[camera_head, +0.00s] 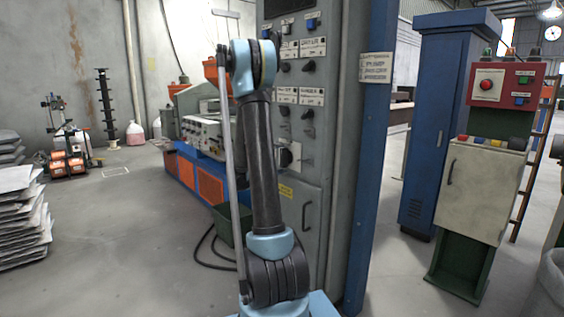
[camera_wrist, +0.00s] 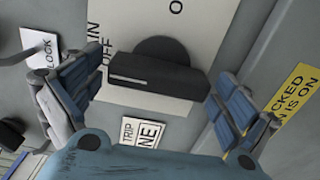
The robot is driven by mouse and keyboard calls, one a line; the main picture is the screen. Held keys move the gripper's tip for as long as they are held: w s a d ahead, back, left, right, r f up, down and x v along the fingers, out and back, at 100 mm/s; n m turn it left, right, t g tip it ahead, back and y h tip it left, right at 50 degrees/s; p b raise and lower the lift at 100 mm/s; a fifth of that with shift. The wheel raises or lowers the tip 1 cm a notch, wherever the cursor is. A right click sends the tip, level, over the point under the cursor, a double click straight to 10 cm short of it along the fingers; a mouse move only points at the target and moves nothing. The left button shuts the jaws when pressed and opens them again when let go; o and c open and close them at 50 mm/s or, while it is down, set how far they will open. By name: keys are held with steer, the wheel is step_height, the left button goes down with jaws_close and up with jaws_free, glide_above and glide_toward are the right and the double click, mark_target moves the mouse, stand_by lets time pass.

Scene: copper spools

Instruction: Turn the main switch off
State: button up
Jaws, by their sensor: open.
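The main switch (camera_wrist: 158,76) is a black bar handle on a round black base, mounted on a white plate (camera_wrist: 150,22). In the wrist view its bar lies nearly crosswise, with its ends pointing towards my two fingers. "OFF" is printed near its left end and an "O" above it. My gripper (camera_wrist: 157,85) is open, one finger beyond each end of the bar; whether either touches it I cannot tell. In the head view the switch (camera_head: 292,156) shows beside my arm on the grey cabinet, and my gripper is hidden behind the arm.
The grey cabinet (camera_head: 335,190) carries several smaller knobs and labels above the switch. A yellow warning label (camera_wrist: 298,92) sits right in the wrist view. A door handle (camera_head: 305,216) is below. A blue cabinet (camera_head: 434,130) and red control box (camera_head: 505,84) stand right. Floor is open left.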

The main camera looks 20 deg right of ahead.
steer(key=v, duration=1.1)
steer(key=shift+a, duration=0.4)
steer(key=shift+s, duration=0.1)
steer(key=s+f+m+g+y, duration=0.1)
steer(key=s+f+g+y, duration=0.2)
steer(key=s, duration=0.7)
steer(key=s+f+m+y, duration=0.1)
steer(key=s+f+y, duration=0.1)
steer(key=s+y, duration=0.5)
steer(key=s+a+f+m+y, duration=0.1)
steer(key=s+a+f+y, duration=0.2)
steer(key=s+a, duration=0.3)
steer(key=s+a+f+m+g+y, duration=0.1)
steer(key=s+a+f+y, duration=0.3)
steer(key=s, duration=1)
steer(key=a+f, duration=0.2)
steer(key=a, duration=0.1)
steer(key=shift+s+a, duration=0.3)
